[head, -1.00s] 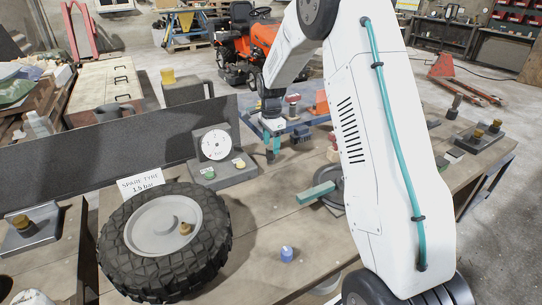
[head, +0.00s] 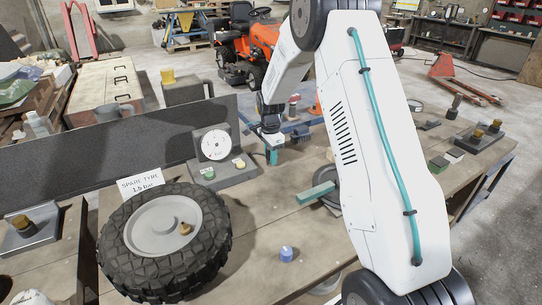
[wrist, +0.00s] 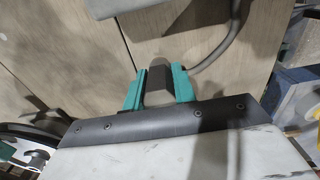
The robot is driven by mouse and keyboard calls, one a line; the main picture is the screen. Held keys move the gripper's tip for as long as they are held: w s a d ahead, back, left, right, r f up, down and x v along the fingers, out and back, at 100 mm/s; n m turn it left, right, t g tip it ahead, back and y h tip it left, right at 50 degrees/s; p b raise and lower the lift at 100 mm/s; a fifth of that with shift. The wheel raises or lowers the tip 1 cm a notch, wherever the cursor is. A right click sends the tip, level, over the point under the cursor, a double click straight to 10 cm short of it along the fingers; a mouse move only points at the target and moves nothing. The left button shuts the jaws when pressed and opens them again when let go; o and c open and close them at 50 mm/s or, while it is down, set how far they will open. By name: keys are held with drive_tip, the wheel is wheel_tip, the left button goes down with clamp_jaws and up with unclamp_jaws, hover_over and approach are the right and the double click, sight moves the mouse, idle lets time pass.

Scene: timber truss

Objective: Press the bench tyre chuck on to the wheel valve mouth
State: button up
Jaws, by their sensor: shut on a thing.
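My gripper (wrist: 158,76) has its two teal fingers closed on a dark grey block-like piece, which looks like the tyre chuck (wrist: 159,82). A grey hose (wrist: 222,48) runs from beside the fingers up to the right in the wrist view. In the head view my gripper (head: 272,157) points down over the bench, right of the dial gauge and apart from the spare tyre; the chuck is too small to make out there. The spare tyre (head: 120,245) lies flat at the front left. A small brass-coloured piece (head: 186,229) on its grey hub looks like the valve.
The dial gauge stand (head: 215,145) stands behind the tyre, with a "SPARE TYRE 1.5 bar" card (head: 141,184). A blue cap (head: 287,254) lies right of the tyre. A teal bar (head: 316,192) lies near my arm. Bench between tyre and teal bar is mostly clear.

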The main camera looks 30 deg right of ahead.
drive_tip(key=shift+r, duration=0.6)
drive_tip(key=shift+s+a+r, duration=0.2)
drive_tip(key=shift+r, duration=0.45)
drive_tip(key=shift+s+a+r, duration=0.15)
drive_tip(key=shift+r, duration=0.45)
drive_tip(key=s+a, duration=0.3)
drive_tip(key=s+a+r, duration=0.1)
drive_tip(key=s+a, duration=0.6)
drive_tip(key=shift+s+a+r, duration=0.15)
drive_tip(key=shift+s+a, duration=0.15)
drive_tip(key=shift+a, duration=0.05)
